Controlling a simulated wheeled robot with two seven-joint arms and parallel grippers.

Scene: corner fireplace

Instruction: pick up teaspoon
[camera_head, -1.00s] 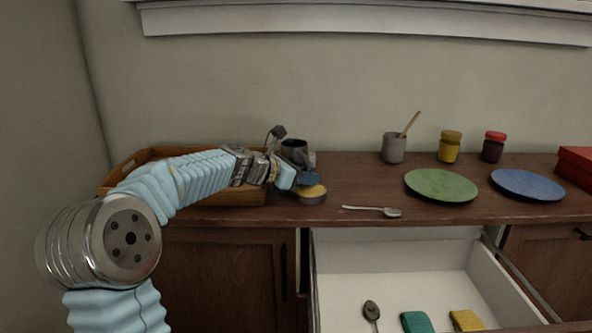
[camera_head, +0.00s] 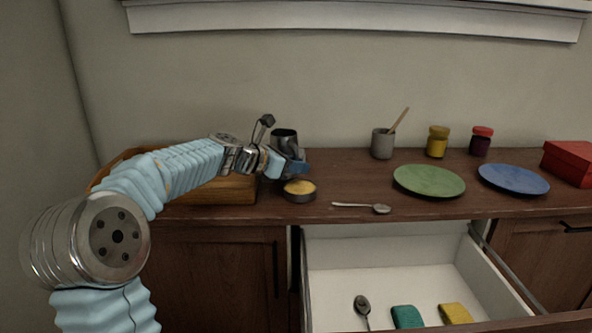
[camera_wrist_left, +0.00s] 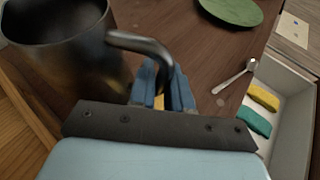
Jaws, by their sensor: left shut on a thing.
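A teaspoon (camera_head: 362,207) lies on the dark wooden counter near its front edge, bowl to the right. It also shows in the left wrist view (camera_wrist_left: 236,76). A second, darker spoon (camera_head: 362,304) lies in the open drawer. My left gripper (camera_head: 296,167) is shut on the handle of a dark metal mug (camera_head: 285,138), left of and apart from the teaspoon. In the left wrist view the blue fingers (camera_wrist_left: 161,90) close around that handle, and the mug (camera_wrist_left: 62,55) fills the upper left. My right gripper is not in view.
A low tin with a yellow top (camera_head: 300,190) stands just below my left gripper. A wooden tray (camera_head: 236,190) is at left. Green (camera_head: 428,181) and blue (camera_head: 513,179) plates lie at right. The open drawer (camera_head: 400,265) holds green (camera_head: 407,317) and yellow (camera_head: 456,314) sponges.

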